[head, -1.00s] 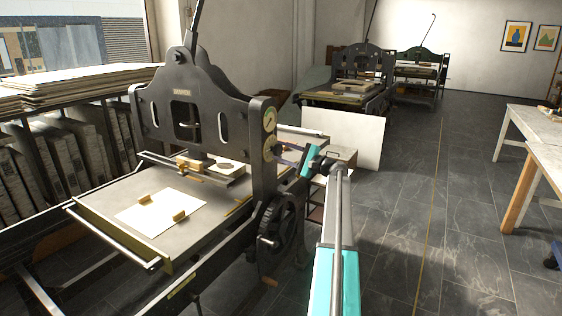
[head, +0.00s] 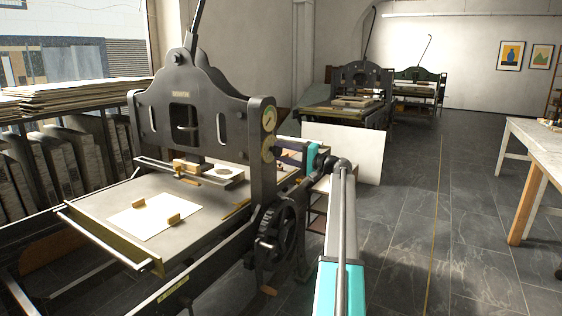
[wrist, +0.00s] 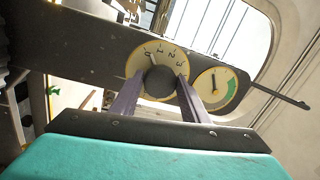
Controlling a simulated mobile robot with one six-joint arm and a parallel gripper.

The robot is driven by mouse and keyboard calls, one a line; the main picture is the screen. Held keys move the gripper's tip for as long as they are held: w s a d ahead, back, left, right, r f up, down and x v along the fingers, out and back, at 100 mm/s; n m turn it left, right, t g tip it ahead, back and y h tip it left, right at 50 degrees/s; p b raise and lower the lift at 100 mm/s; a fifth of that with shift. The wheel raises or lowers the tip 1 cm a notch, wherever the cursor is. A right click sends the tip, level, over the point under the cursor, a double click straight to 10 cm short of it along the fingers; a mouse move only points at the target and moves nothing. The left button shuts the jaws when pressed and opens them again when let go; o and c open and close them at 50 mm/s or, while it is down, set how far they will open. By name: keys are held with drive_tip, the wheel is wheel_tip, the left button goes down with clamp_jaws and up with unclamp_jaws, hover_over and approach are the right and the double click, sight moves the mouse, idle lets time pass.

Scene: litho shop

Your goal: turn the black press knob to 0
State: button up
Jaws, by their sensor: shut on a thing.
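The black press knob (wrist: 160,83) sits at the centre of a pale, yellow-rimmed number dial on the press's side post. My gripper (wrist: 161,79) is shut on the knob, with one finger on each side of it in the wrist view. Small figures, seemingly 0 to 3, show along the dial's visible edge (wrist: 157,52). The knob's pointer is too small to read surely. In the head view my gripper (head: 280,152) reaches the dial (head: 268,148) from the right, and its fingers hide most of the knob.
A round gauge with a green band (wrist: 214,88) sits beside the dial, above it in the head view (head: 269,119). A black handwheel (head: 279,232) is below. A pale board (head: 358,148) stands behind my arm. The floor to the right is open up to a table (head: 545,150).

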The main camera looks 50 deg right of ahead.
drive_tip(key=shift+a+f+n+b, duration=0.1)
drive_tip(key=shift+f+n+b, duration=0.05)
drive_tip(key=shift+n+b, duration=0.45)
drive_tip(key=shift+n, duration=0.3)
drive_tip(key=o, duration=1.1)
drive_tip(key=shift+c, duration=0.2)
drive_tip(key=shift+s, duration=0.15)
drive_tip(key=r+p+v, duration=0.1)
drive_tip(key=v, duration=1.2)
drive_tip(key=shift+s+d+f, duration=0.2)
drive_tip(key=shift+s+f, duration=0.05)
drive_tip(key=shift+f, duration=0.15)
drive_tip(key=shift+r, duration=0.1)
